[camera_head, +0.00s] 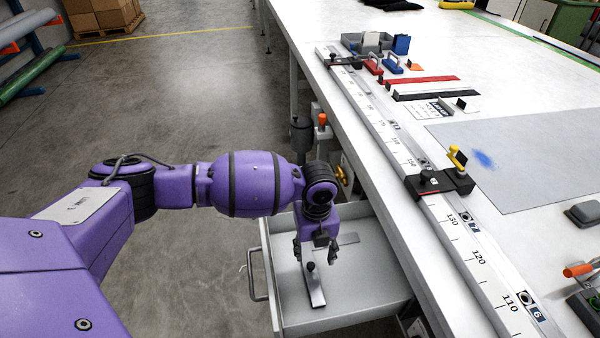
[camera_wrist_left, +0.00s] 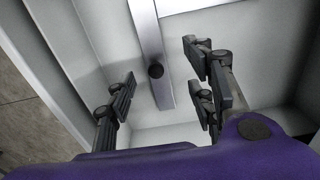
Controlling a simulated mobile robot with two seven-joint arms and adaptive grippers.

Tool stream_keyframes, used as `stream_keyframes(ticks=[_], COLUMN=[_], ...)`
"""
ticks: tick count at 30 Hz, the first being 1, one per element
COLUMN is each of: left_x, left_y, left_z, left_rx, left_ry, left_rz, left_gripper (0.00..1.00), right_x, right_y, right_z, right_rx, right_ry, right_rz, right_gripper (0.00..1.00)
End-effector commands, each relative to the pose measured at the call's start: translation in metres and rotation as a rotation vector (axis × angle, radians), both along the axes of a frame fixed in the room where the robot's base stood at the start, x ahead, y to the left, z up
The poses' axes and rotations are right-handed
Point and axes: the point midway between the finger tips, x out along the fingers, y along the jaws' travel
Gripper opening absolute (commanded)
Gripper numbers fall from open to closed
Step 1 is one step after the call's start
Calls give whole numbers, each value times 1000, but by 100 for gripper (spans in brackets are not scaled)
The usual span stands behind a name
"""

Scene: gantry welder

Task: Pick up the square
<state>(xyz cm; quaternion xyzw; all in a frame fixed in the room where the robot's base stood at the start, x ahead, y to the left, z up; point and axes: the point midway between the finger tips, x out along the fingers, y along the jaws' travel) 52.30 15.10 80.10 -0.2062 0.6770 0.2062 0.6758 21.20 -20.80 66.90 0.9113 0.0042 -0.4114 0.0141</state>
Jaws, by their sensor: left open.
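The square (camera_head: 317,291) is a flat grey metal piece with a black knob, lying in an open drawer (camera_head: 340,313). A second flat arm of it seems to show behind my gripper, at the right. My left gripper (camera_head: 315,255) is open, pointing down into the drawer above the square. In the left wrist view, the square (camera_wrist_left: 149,35) runs between the spread fingers of my left gripper (camera_wrist_left: 165,88), with its knob between and slightly beyond the fingertips. The fingers look apart from it. My right gripper is not in view.
The white workbench (camera_head: 375,205) with a long numbered ruler rail (camera_head: 470,262) stands to the right of the drawer.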

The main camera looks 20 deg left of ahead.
Motion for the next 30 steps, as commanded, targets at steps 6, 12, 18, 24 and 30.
stream_keyframes(ticks=[6,12,18,24,30], left_x=[2,2,3,3,3], left_y=[6,10,10,10,11], left_z=[-25,-55,-62,-62,-62], left_rx=[2,0,0,0,0], left_ry=[-2,-2,-6,-6,-5], left_rz=[3,2,0,1,1], left_gripper=[49,49,49,40,14], right_x=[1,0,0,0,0], right_y=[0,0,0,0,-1], right_z=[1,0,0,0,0], right_rx=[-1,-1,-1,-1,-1], right_ry=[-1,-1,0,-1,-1], right_rz=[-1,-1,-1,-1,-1], right_gripper=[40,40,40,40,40])
